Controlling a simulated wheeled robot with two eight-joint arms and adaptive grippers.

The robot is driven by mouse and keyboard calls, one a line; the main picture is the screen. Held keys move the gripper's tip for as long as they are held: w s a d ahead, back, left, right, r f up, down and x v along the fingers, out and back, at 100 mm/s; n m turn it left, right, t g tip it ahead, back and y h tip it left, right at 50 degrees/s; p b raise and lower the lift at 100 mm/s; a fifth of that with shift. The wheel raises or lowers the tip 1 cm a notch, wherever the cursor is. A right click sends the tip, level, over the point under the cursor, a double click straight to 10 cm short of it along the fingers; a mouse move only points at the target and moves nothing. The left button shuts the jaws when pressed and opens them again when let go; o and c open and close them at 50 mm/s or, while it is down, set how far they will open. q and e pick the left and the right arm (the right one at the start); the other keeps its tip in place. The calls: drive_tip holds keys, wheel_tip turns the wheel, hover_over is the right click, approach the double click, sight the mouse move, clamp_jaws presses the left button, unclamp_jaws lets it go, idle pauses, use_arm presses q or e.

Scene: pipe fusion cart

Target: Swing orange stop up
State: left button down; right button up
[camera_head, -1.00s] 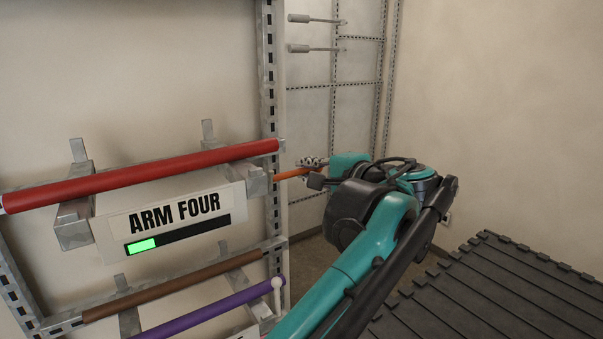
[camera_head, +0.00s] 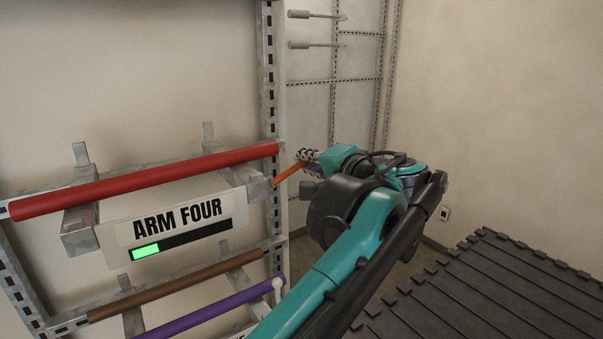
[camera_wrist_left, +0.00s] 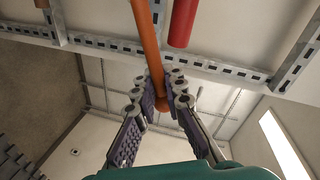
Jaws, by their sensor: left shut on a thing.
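The orange stop (camera_head: 289,174) is a thin bar at the right upright of the rack, beside the end of the red pipe (camera_head: 150,178). In the head view it slants up to the right. My left gripper (camera_head: 308,160) is shut on its outer end. In the left wrist view the orange stop (camera_wrist_left: 149,50) runs down between the two fingers (camera_wrist_left: 163,100), with its rounded tip showing just past the fingertips. The red pipe (camera_wrist_left: 182,22) hangs beside it there. My right gripper is not in view.
The rack upright (camera_head: 270,110) stands close to the gripper. A label reading ARM FOUR (camera_head: 180,227) sits below the red pipe. Brown (camera_head: 175,285) and purple (camera_head: 215,308) pipes lie lower. A dark slatted surface (camera_head: 490,295) is at lower right.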

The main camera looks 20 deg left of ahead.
use_arm(q)
drive_tip(key=shift+r, duration=0.15)
drive_tip(key=shift+s+a+r+n+t+p, duration=0.15)
drive_tip(key=shift+r+n+t+p, duration=0.15)
drive_tip(key=shift+n, duration=0.2)
drive_tip(key=shift+s+a+r+n+t+p, duration=0.1)
drive_tip(key=shift+s+r+n+p, duration=0.05)
drive_tip(key=shift+r+n, duration=0.3)
drive_tip(key=shift+s+a+r+n+h, duration=0.2)
drive_tip(key=shift+r+n+h, duration=0.15)
drive_tip(key=shift+n, duration=0.2)
drive_tip(key=shift+s+r+n+t+p, duration=0.2)
drive_tip(key=shift+n+t+p, duration=0.1)
drive_tip(key=shift+n, duration=0.1)
drive_tip(key=shift+s+a+r+n, duration=0.45)
drive_tip(key=shift+r+n, duration=0.05)
drive_tip(key=shift+n, duration=0.5)
